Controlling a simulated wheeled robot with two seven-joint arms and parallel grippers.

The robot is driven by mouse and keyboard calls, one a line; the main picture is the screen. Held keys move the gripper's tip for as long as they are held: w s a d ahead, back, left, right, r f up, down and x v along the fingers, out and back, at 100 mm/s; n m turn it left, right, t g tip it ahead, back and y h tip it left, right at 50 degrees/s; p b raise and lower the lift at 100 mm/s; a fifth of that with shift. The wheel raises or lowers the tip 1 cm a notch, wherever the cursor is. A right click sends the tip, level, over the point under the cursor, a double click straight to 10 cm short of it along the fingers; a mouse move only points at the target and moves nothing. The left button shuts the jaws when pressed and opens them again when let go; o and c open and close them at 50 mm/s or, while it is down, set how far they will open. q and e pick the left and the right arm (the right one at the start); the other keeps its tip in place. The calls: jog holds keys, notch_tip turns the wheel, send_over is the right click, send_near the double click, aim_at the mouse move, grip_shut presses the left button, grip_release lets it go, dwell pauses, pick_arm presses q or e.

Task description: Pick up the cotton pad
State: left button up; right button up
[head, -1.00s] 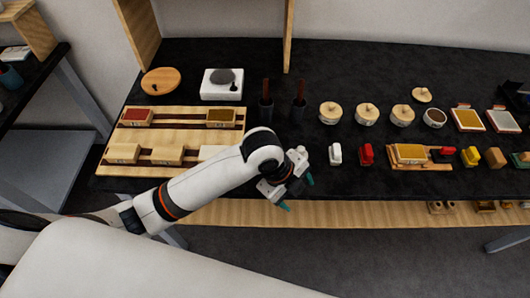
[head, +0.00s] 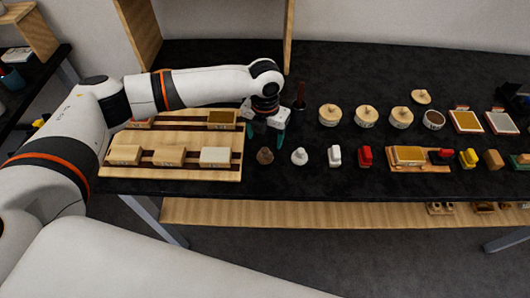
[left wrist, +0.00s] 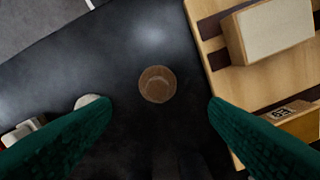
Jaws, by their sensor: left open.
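My left gripper (head: 265,134) is open and empty, pointing down above the black table, just behind a small brown knobbed piece (head: 265,155). In the left wrist view this brown round piece (left wrist: 157,84) lies between and beyond the two green fingers, apart from both. A small white rounded piece (head: 299,156) stands to its right and looks most like the cotton pad, though I cannot tell for sure. In the left wrist view the white piece (left wrist: 88,100) is partly hidden behind the left finger. My right gripper is not in view.
A wooden rack (head: 170,186) with several blocks lies left of the gripper, close to one finger. White (head: 335,155) and red (head: 365,155) pieces continue the row rightward. Lidded round pots (head: 330,115) stand behind. A dark upright holder (head: 299,104) is near the gripper.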

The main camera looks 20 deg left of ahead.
aim_at(265, 150)
pick_arm(q)
jog(key=shift+f, duration=0.75)
jog(key=f+p, duration=0.1)
jog(key=f, duration=0.1)
jog(key=f+p, duration=0.1)
jog(key=f, duration=0.1)
jog(key=shift+s+d+f, duration=0.1)
jog(key=shift+s, duration=0.3)
jog(key=shift+f, duration=0.55)
jog(key=c, duration=1)
